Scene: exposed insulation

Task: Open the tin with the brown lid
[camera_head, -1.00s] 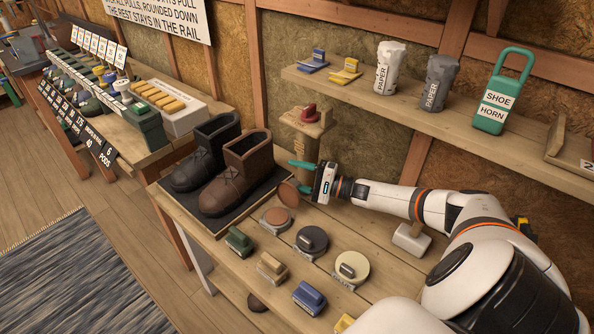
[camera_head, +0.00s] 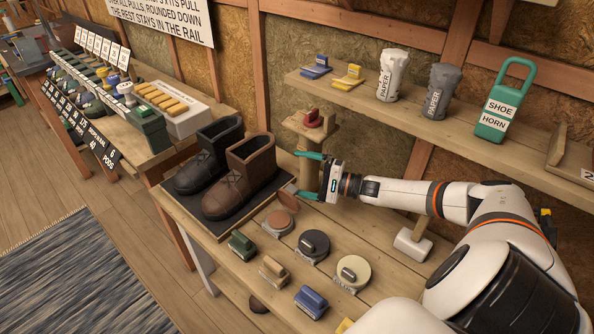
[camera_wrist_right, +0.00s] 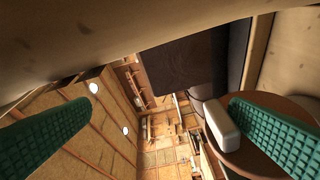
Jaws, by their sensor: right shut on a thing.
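The brown tin (camera_head: 279,222) sits on the bench in front of the boots. Its round brown top shows flat, with no handle bar, unlike the tins beside it. The brown lid (camera_wrist_right: 235,160), a disc with a pale bar handle, is off the tin and at my right gripper (camera_head: 306,174). In the wrist view the lid lies at the right green finger, which hides part of it. The fingers look well apart there, and how they grip the lid is not clear. The gripper is above and behind the tin, near the wooden post. My left gripper is not in view.
A black-lidded tin (camera_head: 314,244) and a cream-lidded tin (camera_head: 353,272) stand nearby. Brushes, such as the green one (camera_head: 241,245), line the front. A mallet (camera_head: 412,243) lies right, below the shelf (camera_head: 465,133).

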